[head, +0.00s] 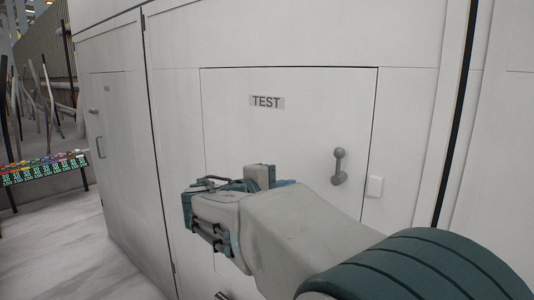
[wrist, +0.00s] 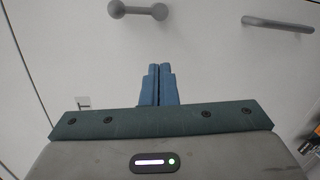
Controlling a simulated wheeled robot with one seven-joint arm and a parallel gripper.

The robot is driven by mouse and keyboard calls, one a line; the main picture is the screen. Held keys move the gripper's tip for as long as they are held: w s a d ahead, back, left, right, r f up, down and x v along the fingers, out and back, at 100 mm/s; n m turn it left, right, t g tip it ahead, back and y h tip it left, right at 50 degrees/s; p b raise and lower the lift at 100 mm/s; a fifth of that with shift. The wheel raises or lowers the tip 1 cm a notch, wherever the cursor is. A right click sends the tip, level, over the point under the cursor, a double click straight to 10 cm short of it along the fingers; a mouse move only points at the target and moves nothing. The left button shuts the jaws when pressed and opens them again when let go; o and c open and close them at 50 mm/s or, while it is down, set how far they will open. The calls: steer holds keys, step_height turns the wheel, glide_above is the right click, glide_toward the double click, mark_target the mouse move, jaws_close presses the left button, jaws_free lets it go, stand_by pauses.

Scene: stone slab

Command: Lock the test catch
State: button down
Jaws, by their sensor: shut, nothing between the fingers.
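The test catch (head: 339,166) is a grey knobbed lever on the right side of the white door marked TEST (head: 267,102). It stands nearly upright, tilted slightly, in the head view.
A grey bar handle (wrist: 278,24) shows at the upper right of the wrist view. Another cabinet door (head: 115,150) with a handle is at left. A shelf of coloured items (head: 45,168) stands farther left. Open floor (head: 65,240) lies at lower left.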

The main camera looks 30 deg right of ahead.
steer(key=shift+n+t+h, duration=0.3)
steer(key=shift+t+h, duration=0.3)
steer(key=shift+h, duration=0.3)
steer(key=r, duration=0.1)
steer(key=w+r, duration=0.2)
steer(key=shift+r, duration=0.4)
steer(key=d+p, duration=0.1)
steer(key=d, duration=0.3)
steer(key=d+p, duration=0.2)
steer(key=d, duration=0.1)
steer(key=d+p, duration=0.1)
steer(key=d, duration=0.3)
steer(key=shift+w+d+r, duration=0.1)
steer(key=shift+d+r, duration=0.2)
steer(key=shift+r, duration=0.1)
